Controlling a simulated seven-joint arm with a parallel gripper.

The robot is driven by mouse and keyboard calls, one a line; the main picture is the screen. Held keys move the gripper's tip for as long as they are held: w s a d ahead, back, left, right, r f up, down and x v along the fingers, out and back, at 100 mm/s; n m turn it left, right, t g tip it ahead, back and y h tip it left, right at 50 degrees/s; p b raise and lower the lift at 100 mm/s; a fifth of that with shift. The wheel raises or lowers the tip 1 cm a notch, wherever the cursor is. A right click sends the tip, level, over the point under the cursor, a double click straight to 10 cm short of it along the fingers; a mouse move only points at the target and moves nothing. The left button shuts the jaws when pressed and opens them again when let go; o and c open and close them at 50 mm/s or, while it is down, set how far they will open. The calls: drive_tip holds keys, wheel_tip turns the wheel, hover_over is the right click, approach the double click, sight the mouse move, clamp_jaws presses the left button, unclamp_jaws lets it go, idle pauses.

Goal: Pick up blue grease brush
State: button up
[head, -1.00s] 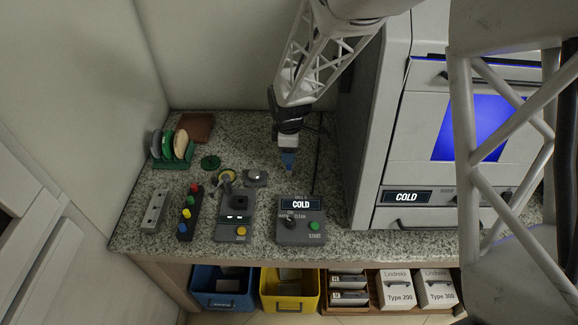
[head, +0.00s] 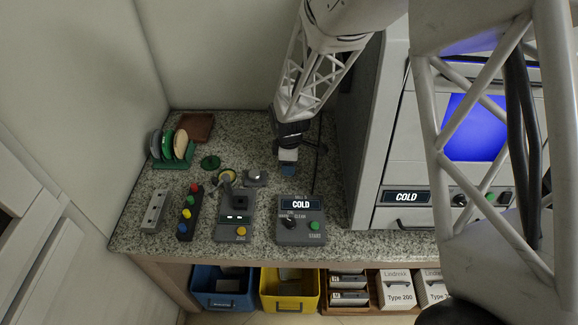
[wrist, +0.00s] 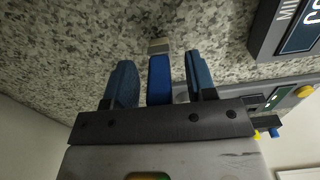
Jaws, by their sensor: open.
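The blue grease brush (wrist: 159,80) shows in the wrist view as a bright blue bar with a pale tip. It lies between the two darker blue fingers of my gripper (wrist: 158,60), with a visible gap on each side. My gripper is open around it, over the speckled counter. In the head view my gripper (head: 288,170) is low over the counter, behind the COLD control box, and I cannot make out the brush apart from the fingers there.
The COLD control box (head: 301,226) stands in front of my gripper. A device with a yellow button (head: 236,220) is to its left. A large grey machine (head: 375,130) rises close on the right. A rack of discs (head: 172,150) stands at the back left.

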idle(0.3)
clamp_jaws()
drive_tip(key=shift+r, duration=0.1)
drive_tip(key=shift+r, duration=4.95)
